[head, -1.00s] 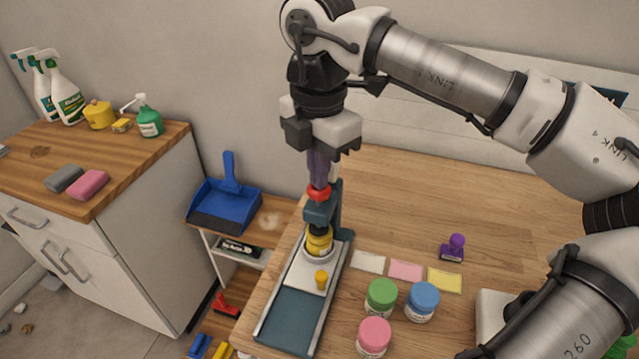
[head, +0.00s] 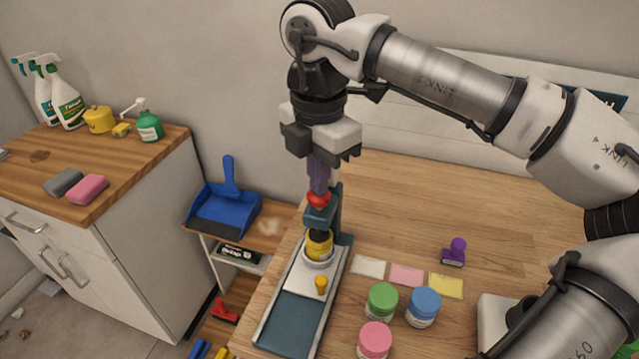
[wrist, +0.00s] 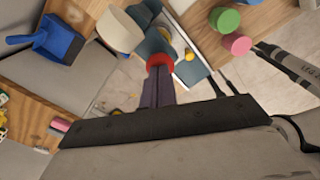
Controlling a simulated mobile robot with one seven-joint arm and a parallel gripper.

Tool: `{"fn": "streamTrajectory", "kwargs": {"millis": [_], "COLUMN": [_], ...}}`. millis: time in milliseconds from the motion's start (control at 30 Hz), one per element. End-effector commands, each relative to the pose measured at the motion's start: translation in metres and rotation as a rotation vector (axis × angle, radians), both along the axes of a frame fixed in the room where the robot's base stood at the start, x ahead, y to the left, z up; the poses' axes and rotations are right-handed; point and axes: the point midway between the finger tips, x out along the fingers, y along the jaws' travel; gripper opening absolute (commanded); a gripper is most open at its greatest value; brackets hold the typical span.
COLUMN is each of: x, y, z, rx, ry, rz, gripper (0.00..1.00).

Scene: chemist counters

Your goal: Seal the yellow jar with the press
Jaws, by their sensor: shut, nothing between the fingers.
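The press (head: 336,212) stands on the wooden counter, a dark teal column and head on a long base with light rails. Its red knob (head: 318,200) is on top of the head. The yellow jar (head: 319,246) stands upright under the head; its top is partly hidden by it. A small yellow handle (head: 321,285) sits on the base in front of the jar. My gripper (head: 318,188) is shut and empty, pointing down onto the red knob. In the wrist view its closed fingertips (wrist: 159,74) meet the red knob (wrist: 160,60), apparently touching it.
Right of the press are green (head: 382,300), blue (head: 423,305) and pink (head: 375,340) jars, white, pink and yellow cards (head: 445,286), and a purple stamp (head: 454,252). A blue dustpan (head: 225,208) lies on a shelf to the left.

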Motion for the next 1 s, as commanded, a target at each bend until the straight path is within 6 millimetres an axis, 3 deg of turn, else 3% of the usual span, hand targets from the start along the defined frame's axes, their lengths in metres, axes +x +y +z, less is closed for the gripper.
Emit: {"fn": "streamTrajectory", "kwargs": {"millis": [167,1000], "x": [-0.001,0.0], "y": [0.0,0.0], "z": [0.004,0.07], "rx": [-0.002,-0.001], "ry": [0.005,0.002], "rz": [0.001,0.0], "gripper": [0.0,0.0]}}
